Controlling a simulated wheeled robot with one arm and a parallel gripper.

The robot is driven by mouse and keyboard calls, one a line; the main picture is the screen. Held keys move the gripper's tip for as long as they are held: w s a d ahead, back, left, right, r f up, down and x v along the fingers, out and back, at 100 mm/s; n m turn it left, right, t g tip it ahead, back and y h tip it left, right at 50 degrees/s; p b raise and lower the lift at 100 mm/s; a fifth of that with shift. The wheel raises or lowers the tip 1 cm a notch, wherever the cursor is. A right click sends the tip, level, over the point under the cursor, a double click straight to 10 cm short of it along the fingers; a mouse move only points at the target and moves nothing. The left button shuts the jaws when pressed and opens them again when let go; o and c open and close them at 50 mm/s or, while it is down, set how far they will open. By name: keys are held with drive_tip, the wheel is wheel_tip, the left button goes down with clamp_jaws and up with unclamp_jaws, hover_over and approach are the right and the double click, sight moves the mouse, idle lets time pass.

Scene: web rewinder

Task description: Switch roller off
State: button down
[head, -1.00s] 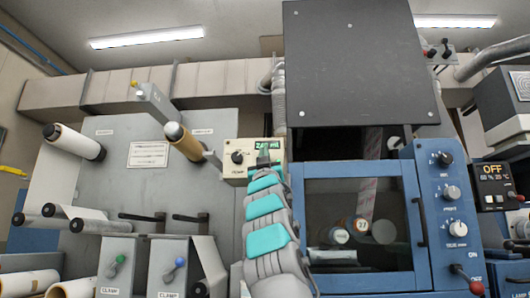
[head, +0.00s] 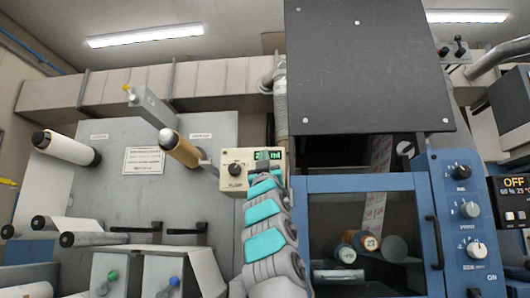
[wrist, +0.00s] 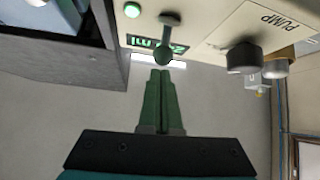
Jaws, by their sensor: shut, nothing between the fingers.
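My gripper (wrist: 160,75) shows shut and empty in the wrist view, its green fingers together. The fingertips are just below a cream control box (wrist: 225,40) marked PUMP. The box carries a green display (wrist: 143,42), a toggle lever with a round tip (wrist: 164,54), a lit green button (wrist: 132,10) and a dark knob (wrist: 243,57). In the head view my arm reaches up to the same box (head: 238,183), hiding its lower right part. I cannot read any label naming a roller switch. Rollers show on the grey panel at left, a white one (head: 65,147) and a brown one (head: 180,148).
A blue cabinet (head: 365,183) with a dark window stands right of my arm; its side panel holds several knobs (head: 470,210). A black display (head: 513,192) at far right reads OFF. A dark hood (head: 365,70) overhangs the cabinet.

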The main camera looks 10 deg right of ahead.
drive_tip(key=shift+w+d+f, duration=0.15)
drive_tip(key=shift+f, duration=0.65)
drive_tip(key=shift+f+b, duration=0.15)
drive_tip(key=shift+b, duration=0.3)
